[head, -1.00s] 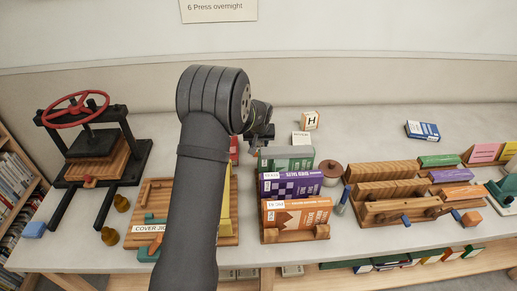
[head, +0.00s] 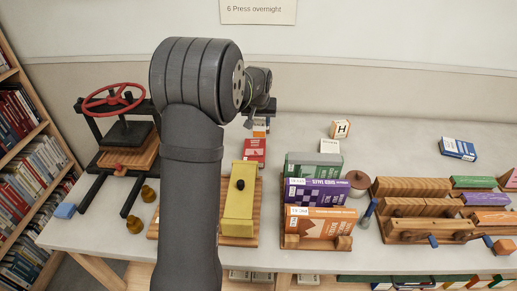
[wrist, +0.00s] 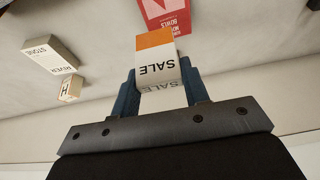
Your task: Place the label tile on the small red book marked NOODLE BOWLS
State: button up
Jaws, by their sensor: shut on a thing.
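The label tile (wrist: 157,62), white with an orange end band and the word SALE, is held between the two fingers of my gripper (wrist: 167,92) in the wrist view. In the head view, my gripper (head: 260,112) has the small orange-and-white tile (head: 259,128) below it. The small red book (wrist: 165,16), with NOODLE BOWLS lettering, lies just beyond the tile in the wrist view, partly covered by it and cut by the frame edge. In the head view the red book (head: 254,153) lies on the table just in front of the tile. I cannot tell whether they touch.
A white block (head: 329,146) and an H block (head: 340,130) stand to the right. A book rack (head: 318,240) with green, purple and orange books stands nearer. A yellow block (head: 238,205) stands on a board beside my arm. A press (head: 125,130) is at left.

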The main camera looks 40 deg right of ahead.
jog(key=shift+w+a+f, duration=0.2)
jog(key=shift+w+a, duration=0.1)
jog(key=shift+a, duration=0.2)
jog(key=shift+w+a+f, duration=0.15)
jog(key=shift+w+a, duration=0.1)
jog(key=shift+a, duration=0.25)
notch_tip(320, 180, down, 4)
jog(key=shift+f, duration=2.4)
jog(key=shift+f, duration=0.1)
jog(key=o, duration=1)
jog(key=v, duration=1.2)
jog(key=shift+s, duration=0.1)
